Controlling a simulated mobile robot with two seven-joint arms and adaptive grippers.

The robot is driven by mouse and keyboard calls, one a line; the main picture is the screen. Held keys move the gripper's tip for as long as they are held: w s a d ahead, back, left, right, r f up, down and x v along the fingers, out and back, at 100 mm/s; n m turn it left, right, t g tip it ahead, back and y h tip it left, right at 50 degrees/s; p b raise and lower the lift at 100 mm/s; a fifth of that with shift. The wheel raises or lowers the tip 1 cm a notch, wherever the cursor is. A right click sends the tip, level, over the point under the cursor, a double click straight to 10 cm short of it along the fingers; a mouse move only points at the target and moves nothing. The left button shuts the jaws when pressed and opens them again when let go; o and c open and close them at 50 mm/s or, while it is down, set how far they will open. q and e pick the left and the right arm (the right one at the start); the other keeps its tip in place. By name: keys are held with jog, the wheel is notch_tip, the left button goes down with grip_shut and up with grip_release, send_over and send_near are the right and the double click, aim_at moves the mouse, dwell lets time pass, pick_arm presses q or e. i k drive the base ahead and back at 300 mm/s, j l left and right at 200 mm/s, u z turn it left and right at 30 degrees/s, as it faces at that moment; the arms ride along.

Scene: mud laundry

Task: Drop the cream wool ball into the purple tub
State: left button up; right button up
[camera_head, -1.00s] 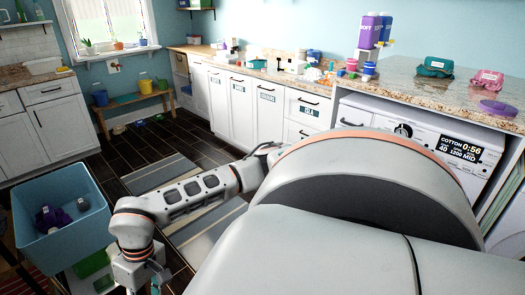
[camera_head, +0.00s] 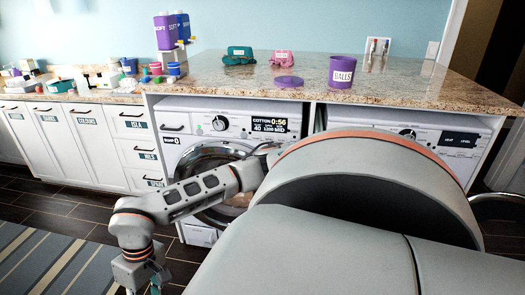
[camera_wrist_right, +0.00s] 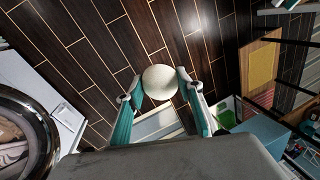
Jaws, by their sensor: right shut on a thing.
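The purple tub (camera_head: 341,74), labelled BALLS, stands upright on the granite counter in the head view. Its opening faces up, and its inside is hidden. A purple lid (camera_head: 287,82) lies flat on the counter to its left. In the right wrist view, my right gripper (camera_wrist_right: 160,84) is shut on the cream wool ball (camera_wrist_right: 160,81), held between its teal fingertips above the dark floor. In the head view this arm's wrist is at the lower left, well away from the tub; the fingertips and ball are cut off there. My left gripper is not in view.
Teal (camera_head: 239,55) and pink (camera_head: 282,58) labelled items stand on the counter left of the tub. Purple and blue bottles (camera_head: 165,32) stand farther left. A washing machine (camera_head: 235,125) is beneath the counter. Counter around the tub is mostly clear.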

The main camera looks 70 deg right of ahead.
aim_at(343, 86)
jog(key=k+l+z, duration=0.15)
jog(key=l+z, duration=0.45)
jog(key=z, duration=0.25)
jog(key=k+l+z, duration=0.1)
jog(key=l+z, duration=0.35)
jog(key=l, duration=0.4)
jog(key=l+z, duration=0.15)
jog(key=l, duration=0.65)
jog(key=i, duration=0.05)
